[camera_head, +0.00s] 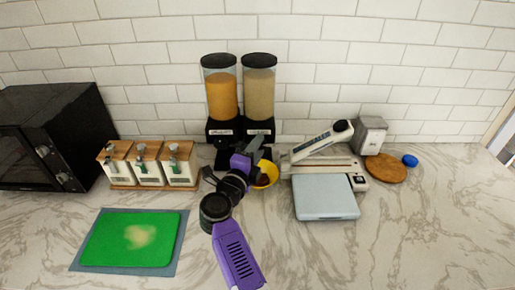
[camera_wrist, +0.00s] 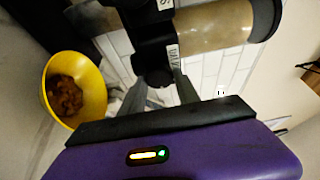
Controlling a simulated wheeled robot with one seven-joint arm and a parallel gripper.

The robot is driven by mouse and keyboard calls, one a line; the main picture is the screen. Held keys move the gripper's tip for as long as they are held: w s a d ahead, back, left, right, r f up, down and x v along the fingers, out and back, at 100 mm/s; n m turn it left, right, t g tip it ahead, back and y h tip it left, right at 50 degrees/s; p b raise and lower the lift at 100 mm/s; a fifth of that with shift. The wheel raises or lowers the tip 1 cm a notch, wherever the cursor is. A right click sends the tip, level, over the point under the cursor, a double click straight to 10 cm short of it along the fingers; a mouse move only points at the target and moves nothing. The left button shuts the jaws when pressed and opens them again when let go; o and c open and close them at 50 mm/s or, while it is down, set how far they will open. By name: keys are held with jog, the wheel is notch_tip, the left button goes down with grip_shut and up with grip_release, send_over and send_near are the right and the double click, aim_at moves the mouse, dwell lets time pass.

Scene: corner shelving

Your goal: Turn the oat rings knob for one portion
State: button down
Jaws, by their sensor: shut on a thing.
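A dispenser with two clear canisters stands against the wall. The left canister (camera_head: 221,95) holds orange cereal and the right canister (camera_head: 259,93) holds beige cereal, which also shows in the wrist view (camera_wrist: 215,24). The labels are too small to read surely. My gripper (camera_head: 254,150) is at the front of the right unit. In the wrist view its fingers are shut on the dark knob (camera_wrist: 157,75) below the beige canister. The knob's exact angle is hard to tell. A yellow bowl (camera_head: 268,174) sits below, partly behind my arm; the wrist view shows brown-orange pieces (camera_wrist: 66,95) in it.
A grey flat-topped scale (camera_head: 325,197) and a white long device (camera_head: 320,143) stand close on the right. Several small wooden-topped boxes (camera_head: 148,164) and a black microwave (camera_head: 50,135) are at left. A green board (camera_head: 130,239) lies front left. The front right counter is clear.

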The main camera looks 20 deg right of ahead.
jog(key=c, duration=0.9)
grip_release()
jog(key=b+v, duration=0.1)
jog(key=v, duration=0.6)
jog(key=shift+s+a, duration=0.25)
jog(key=shift+s, duration=0.05)
